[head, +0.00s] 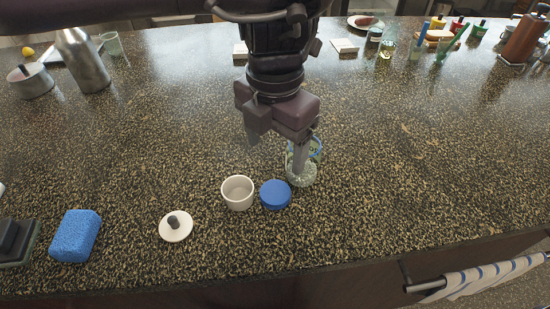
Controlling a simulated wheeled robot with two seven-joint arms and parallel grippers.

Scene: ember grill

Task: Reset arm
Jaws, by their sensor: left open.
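My left gripper (301,150) hangs down over the middle of the dark speckled counter, at the end of my arm. Its jaws are open. The fingers are in front of a clear glass jar (303,178) and hide part of it. I cannot tell whether they touch the jar. A round blue lid (275,194) lies just left of the jar. A small white cup (238,191) stands left of the lid. My right gripper is out of view.
A white lid with a dark knob (174,229) and a blue sponge (75,236) lie at the front left. A pot (31,82) and a metal bottle (83,62) stand at the back left. Cups and food items (437,38) stand back right. A striped towel (487,278) hangs in front.

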